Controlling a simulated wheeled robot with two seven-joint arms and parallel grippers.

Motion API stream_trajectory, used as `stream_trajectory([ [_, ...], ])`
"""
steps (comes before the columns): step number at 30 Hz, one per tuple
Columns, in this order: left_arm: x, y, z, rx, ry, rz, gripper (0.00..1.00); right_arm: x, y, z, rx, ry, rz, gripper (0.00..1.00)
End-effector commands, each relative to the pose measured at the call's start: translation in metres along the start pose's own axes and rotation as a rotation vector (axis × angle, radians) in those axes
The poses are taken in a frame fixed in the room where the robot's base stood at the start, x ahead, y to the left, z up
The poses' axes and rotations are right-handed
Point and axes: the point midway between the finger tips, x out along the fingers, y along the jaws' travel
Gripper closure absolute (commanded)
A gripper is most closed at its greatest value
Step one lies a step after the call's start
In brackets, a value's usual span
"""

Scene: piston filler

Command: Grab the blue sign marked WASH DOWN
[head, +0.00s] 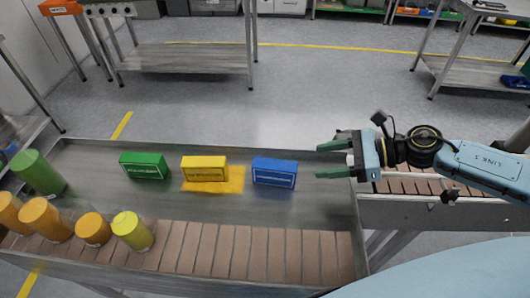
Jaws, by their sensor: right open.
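The blue sign (274,173) stands upright on the grey metal table (222,213), at the right of a row of signs. Its white lettering is too small to read. My right gripper (318,161) comes in from the right with its green fingers pointing left. It is open and empty, a little to the right of the blue sign and apart from it. My left gripper does not show.
A yellow sign (205,168) stands left of the blue one, by a yellow patch (228,186). A green sign (144,166) is further left. Several orange, yellow and green cylinders (132,230) stand at the left front. A slatted conveyor (240,251) runs along the front.

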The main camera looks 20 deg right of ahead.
Motion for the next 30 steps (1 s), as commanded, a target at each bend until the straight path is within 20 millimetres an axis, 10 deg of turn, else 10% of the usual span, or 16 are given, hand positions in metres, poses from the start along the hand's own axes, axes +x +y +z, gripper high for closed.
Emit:
stream_trajectory([
  [30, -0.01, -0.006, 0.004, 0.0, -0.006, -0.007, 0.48, 0.108, -0.008, 0.0, 0.002, -0.005, -0.002, 0.42],
])
